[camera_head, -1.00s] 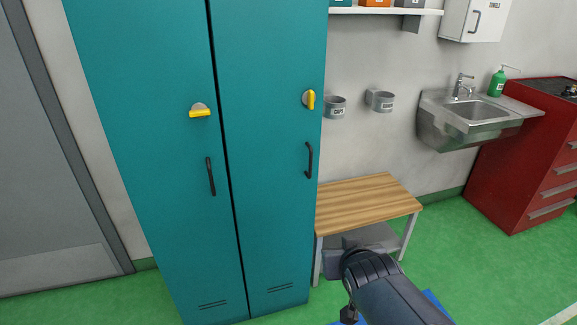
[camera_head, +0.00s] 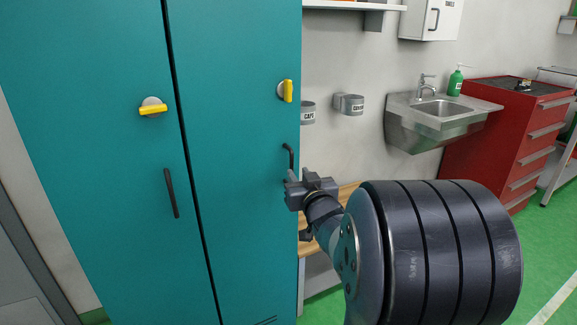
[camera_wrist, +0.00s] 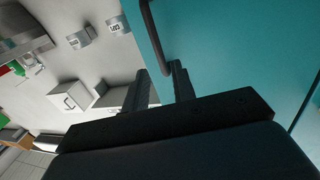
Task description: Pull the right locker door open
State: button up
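The right locker door (camera_head: 235,110) is teal and looks closed, flush with the left door. Its black bar handle (camera_head: 289,157) sits near the door's right edge, with its lower part hidden behind my gripper (camera_head: 291,184). The yellow latch (camera_head: 287,91) above it stands upright. In the wrist view, my gripper (camera_wrist: 159,70) has its two fingers apart at the end of the handle (camera_wrist: 155,35). The handle appears to run to the gap between the fingertips, close to the right finger. I cannot tell whether they touch.
The left locker door (camera_head: 90,200) has a level yellow latch (camera_head: 153,108) and its own handle (camera_head: 171,192). A wooden bench (camera_head: 345,192) stands right of the locker, partly behind my arm. A sink (camera_head: 440,110) and a red cabinet (camera_head: 490,130) are farther right.

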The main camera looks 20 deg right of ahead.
aim_at(292, 164)
jog(key=w, duration=0.4)
jog(key=w+d, duration=0.1)
jog(key=w, duration=0.2)
jog(key=shift+w, duration=0.1)
jog(key=shift+c, duration=0.2)
grip_shut()
